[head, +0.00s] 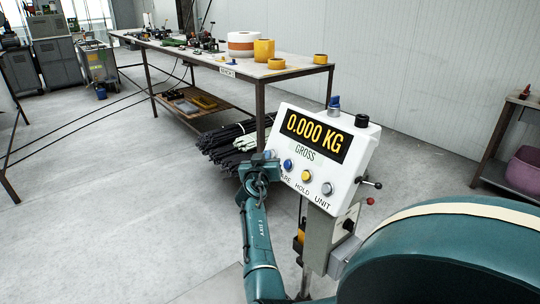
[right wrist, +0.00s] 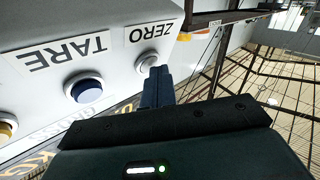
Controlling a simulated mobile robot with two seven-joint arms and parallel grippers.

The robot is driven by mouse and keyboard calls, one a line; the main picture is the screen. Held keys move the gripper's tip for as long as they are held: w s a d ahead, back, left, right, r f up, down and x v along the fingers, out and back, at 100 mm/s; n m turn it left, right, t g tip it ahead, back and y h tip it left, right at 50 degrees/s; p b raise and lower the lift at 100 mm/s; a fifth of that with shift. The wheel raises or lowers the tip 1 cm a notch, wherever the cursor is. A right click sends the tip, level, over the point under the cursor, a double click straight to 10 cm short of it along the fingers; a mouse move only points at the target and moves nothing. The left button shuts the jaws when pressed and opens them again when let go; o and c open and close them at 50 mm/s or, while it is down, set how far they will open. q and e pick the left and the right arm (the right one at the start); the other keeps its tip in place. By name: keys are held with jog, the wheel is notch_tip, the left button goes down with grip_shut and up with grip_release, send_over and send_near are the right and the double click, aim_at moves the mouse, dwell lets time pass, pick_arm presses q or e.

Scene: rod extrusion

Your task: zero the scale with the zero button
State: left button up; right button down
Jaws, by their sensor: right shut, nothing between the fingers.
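The white scale box (head: 340,155) stands on a post, and its display (head: 313,136) reads 0.000 KG in yellow, with GROSS below it. Its blue TARE button (head: 288,164) also shows in the right wrist view (right wrist: 84,88). The pale ZERO button (right wrist: 147,62) is at the end of the row. My right gripper (head: 266,158) is shut and empty at the left end of the button row. In the right wrist view its fingertips (right wrist: 158,72) are right at the ZERO button and partly cover it; I cannot tell whether they press it. My left gripper is not in view.
A yellow HOLD button (head: 306,176) and a grey UNIT button (head: 327,188) sit along the panel. A long workbench (head: 290,70) with tape rolls stands behind, near bundled dark rods (head: 225,142). A shelf with a pink tub (head: 524,168) is at right.

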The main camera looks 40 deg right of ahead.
jog(key=shift+a+r, duration=0.35)
jog(key=shift+a, duration=0.45)
jog(key=a, duration=0.1)
jog(key=a+r, duration=0.1)
jog(key=a, duration=0.1)
jog(key=a+r, duration=0.1)
jog(key=shift+w+a+r+b, duration=0.1)
jog(key=shift+w+a+b, duration=0.15)
jog(key=shift+w+b, duration=0.1)
dwell(0.7)
